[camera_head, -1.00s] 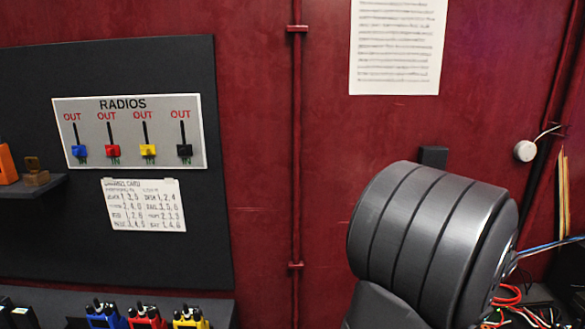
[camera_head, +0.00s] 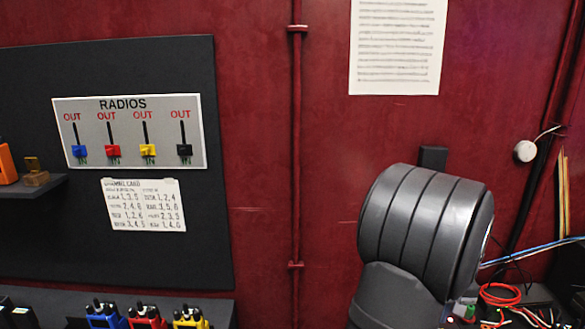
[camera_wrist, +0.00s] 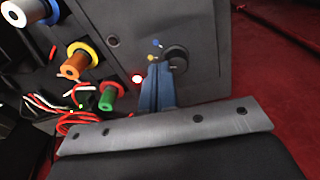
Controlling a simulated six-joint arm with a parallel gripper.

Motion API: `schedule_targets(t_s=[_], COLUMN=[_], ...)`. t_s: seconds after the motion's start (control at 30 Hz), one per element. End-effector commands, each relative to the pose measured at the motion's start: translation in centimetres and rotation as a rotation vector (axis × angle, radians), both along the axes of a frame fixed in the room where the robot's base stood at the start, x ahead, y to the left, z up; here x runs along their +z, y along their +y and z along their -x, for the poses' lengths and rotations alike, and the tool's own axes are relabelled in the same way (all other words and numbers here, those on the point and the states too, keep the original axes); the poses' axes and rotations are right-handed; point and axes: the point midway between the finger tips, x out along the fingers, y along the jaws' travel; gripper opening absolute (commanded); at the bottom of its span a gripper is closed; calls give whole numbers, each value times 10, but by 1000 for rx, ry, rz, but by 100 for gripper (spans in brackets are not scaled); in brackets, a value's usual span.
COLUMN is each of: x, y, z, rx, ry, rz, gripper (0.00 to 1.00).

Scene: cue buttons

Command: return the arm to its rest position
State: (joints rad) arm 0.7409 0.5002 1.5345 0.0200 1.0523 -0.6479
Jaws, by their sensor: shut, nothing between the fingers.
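In the head view my dark grey, ribbed arm (camera_head: 425,225) stands upright at the right, in front of the dark red wall. Its gripper end is out of that view. In the wrist view my gripper (camera_wrist: 158,66) shows as two blue-grey fingers pressed together, rising from a pale grey plate at the bottom. The fingers are shut and hold nothing. I cannot tell whether the fingertips touch the panel.
A radio board (camera_head: 130,132) hangs at left, with blue, red and yellow radios (camera_head: 147,318) below. A pipe (camera_head: 296,150) runs down the wall.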

Motion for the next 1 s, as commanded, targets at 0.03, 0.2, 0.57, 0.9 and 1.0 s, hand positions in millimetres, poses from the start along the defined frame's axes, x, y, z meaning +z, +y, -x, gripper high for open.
schedule_targets(t_s=[0.03,0.2,0.57,0.9,1.0], x=[-1,-2,-2,48,75], y=[0,-1,-2,-1,3], z=[-2,-4,-5,28,48], rx=[33,109,129,116,111], ry=[6,19,22,30,36], rz=[6,21,26,15,6], gripper=[0,0,0,0,0])
